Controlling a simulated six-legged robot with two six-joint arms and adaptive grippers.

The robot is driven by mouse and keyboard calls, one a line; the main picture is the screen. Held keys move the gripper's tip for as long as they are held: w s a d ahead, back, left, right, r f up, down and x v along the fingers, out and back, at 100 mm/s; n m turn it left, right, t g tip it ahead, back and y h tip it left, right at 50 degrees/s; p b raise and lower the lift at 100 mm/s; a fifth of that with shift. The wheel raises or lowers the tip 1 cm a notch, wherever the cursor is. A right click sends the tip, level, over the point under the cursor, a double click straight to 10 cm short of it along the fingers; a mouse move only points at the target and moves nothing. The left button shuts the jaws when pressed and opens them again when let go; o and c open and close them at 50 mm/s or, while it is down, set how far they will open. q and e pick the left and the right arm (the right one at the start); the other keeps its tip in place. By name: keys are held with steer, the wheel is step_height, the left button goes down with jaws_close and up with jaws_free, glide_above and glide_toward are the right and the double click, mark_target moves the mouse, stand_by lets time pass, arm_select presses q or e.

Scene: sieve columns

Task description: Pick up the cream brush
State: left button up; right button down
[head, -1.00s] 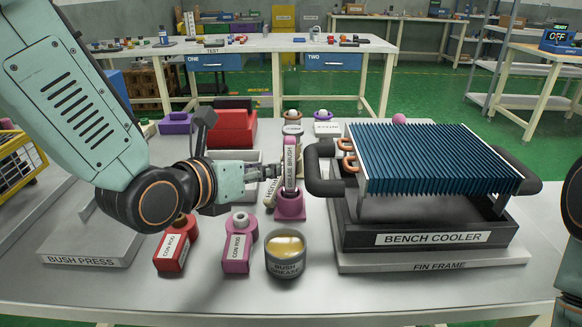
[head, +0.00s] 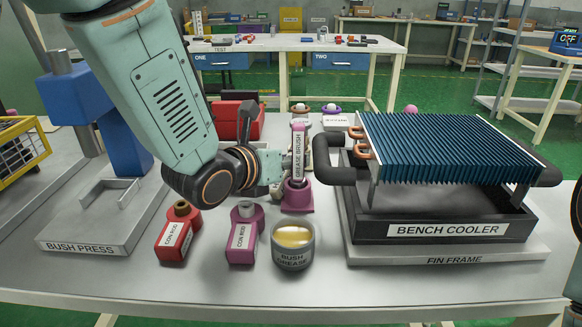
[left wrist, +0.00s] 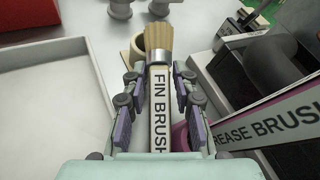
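The cream brush (left wrist: 159,110), labelled FIN BRUSH, stands bristles up in the left wrist view, its lower handle hidden by my gripper. My left gripper (left wrist: 161,108) is open, with a finger on each side of the handle and a gap on both sides. In the head view, the left gripper (head: 274,174) is beside the pink grease brush (head: 299,152), and the cream brush is mostly hidden there. The grease brush stands in a magenta holder (head: 297,197) and shows at the right of the wrist view (left wrist: 265,126). My right gripper is not in view.
The bench cooler (head: 446,228) with blue fins stands close on the right. A grease tin (head: 293,247), a pink con rod (head: 243,235) and a red con rod (head: 177,235) stand in front. The bush press (head: 85,240) is at left. A pale tray (left wrist: 50,105) lies left of the gripper.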

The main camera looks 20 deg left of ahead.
arm_select(q)
steer(key=shift+s+a+r, duration=0.1)
steer(key=shift+s, duration=0.05)
jaws_close()
